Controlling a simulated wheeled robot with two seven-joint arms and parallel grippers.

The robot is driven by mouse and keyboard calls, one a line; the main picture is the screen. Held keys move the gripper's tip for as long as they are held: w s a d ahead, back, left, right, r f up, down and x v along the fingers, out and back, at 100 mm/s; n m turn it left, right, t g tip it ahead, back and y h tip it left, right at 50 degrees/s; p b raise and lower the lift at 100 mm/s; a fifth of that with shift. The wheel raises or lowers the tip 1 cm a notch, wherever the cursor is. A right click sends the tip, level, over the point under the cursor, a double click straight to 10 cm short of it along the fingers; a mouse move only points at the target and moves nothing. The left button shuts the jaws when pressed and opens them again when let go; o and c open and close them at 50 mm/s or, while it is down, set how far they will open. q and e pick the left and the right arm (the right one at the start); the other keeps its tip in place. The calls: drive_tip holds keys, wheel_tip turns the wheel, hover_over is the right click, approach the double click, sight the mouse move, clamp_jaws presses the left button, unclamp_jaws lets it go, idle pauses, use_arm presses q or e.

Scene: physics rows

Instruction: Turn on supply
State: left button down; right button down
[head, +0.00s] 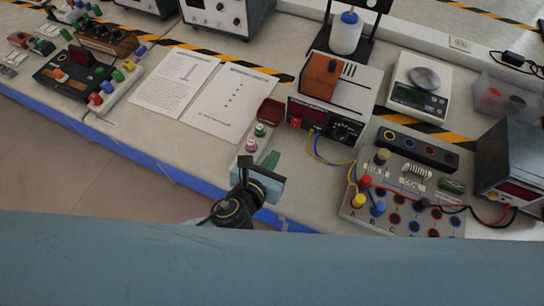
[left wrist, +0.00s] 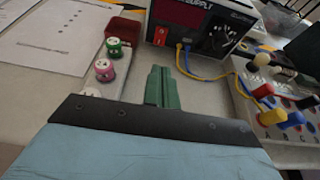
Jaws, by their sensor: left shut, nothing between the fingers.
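The power supply (head: 348,92) is a pale box with a dark front panel, an orange block on top and blue and yellow leads at its front. Its red switch (head: 296,123) is at the panel's lower left; the switch (left wrist: 160,37) and supply front (left wrist: 205,22) also show in the left wrist view. I cannot tell the switch's position. My left gripper (head: 270,159) has green fingers, shut and empty, in front of the supply and apart from it. The fingers (left wrist: 162,88) point toward the panel in the left wrist view. My right gripper is not in view.
Small reels (head: 252,146) stand by a red tray (head: 270,111) left of the supply. A component board (head: 405,185) with plugged leads, a scale (head: 420,85) and another meter (head: 510,165) are at right. Paper sheets (head: 232,100) lie at left.

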use_arm(q)
drive_tip(key=s+a+f+n+g+y, duration=0.35)
drive_tip(key=a+n, duration=0.45)
drive_tip(key=n, duration=0.7)
drive_tip(key=s+a+f+n+g+y, duration=0.3)
drive_tip(key=a+n, duration=0.5)
drive_tip(key=n, duration=0.6)
drive_tip(key=s+a+f+n+g+h+b, duration=0.15)
drive_tip(key=s+f, duration=0.25)
drive_tip(key=f, duration=0.4)
drive_tip(key=s+a+f+n+g+y, duration=0.15)
drive_tip(key=s+f, duration=0.25)
drive_tip(key=f, duration=0.4)
drive_tip(key=s+a+f+n+g+h+b, duration=0.1)
drive_tip(key=s+f+n+h, duration=0.2)
drive_tip(key=f, duration=0.5)
drive_tip(key=s+a+f+n, duration=0.1)
drive_tip(key=s+f, duration=0.4)
drive_tip(key=s, duration=0.3)
drive_tip(key=s+a+f+n+g+y+b, duration=0.1)
drive_tip(key=s+f, duration=0.4)
drive_tip(key=s, duration=0.3)
drive_tip(key=shift+s+a+f+n, duration=0.15)
drive_tip(key=shift+a+f+n, duration=0.05)
drive_tip(key=shift+a+n, duration=0.2)
